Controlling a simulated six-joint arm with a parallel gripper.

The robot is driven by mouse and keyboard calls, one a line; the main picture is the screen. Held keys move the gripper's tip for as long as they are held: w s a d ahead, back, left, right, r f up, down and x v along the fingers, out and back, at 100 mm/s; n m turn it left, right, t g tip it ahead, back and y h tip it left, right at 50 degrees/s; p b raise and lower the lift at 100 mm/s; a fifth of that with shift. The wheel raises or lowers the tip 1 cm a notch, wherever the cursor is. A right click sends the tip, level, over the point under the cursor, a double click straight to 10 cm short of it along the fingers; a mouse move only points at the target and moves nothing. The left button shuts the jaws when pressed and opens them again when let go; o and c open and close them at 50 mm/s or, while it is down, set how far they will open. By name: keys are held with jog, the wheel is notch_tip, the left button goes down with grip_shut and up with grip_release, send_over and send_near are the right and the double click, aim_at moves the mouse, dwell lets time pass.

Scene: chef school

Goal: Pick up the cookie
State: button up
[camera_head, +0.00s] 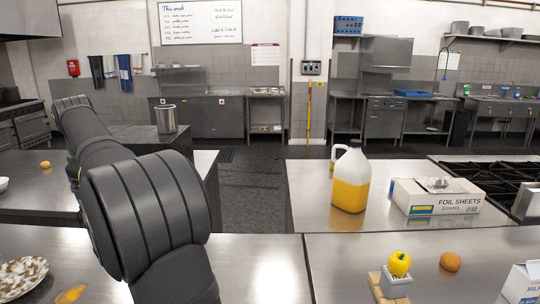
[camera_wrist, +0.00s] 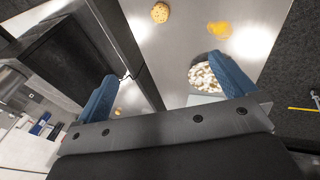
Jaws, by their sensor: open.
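The cookie (camera_wrist: 160,12), round and tan with darker spots, lies on a steel counter near the top edge of the wrist view. I cannot pick it out for sure in the head view. My gripper (camera_wrist: 168,84) shows two blue fingers spread wide with nothing between them. It is apart from the cookie, which lies beyond the fingertips. In the head view my arm fills the left side and the gripper itself does not show.
An orange splash (camera_wrist: 219,29) and a plate of pale pieces (camera_wrist: 203,75) share the cookie's counter.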

jog(key=c, duration=0.5)
jog(key=w+f+n, duration=0.3)
jog(key=f+n, duration=0.1)
jog(key=n, duration=0.6)
jog(key=w+f+n+g+y, duration=0.1)
jog(key=w+f+n, duration=0.2)
jog(key=n, duration=0.8)
jog(key=w+d+f+n+g+y, duration=0.1)
jog(key=w+f+n, duration=0.1)
jog(key=f+n, duration=0.4)
jog(key=shift+w+f+n, duration=0.15)
jog(key=shift+w+n, duration=0.05)
jog(key=shift+n, duration=1)
jog(key=shift+w+f+n, duration=0.1)
jog(key=shift+w+n, duration=0.1)
jog(key=shift+n, duration=1)
jog(key=x, duration=1.7)
jog(key=shift+s+a+f, duration=0.1)
jog(key=shift+s+f, duration=0.15)
jog(key=shift+s, duration=0.1)
jog(key=shift+c, duration=0.4)
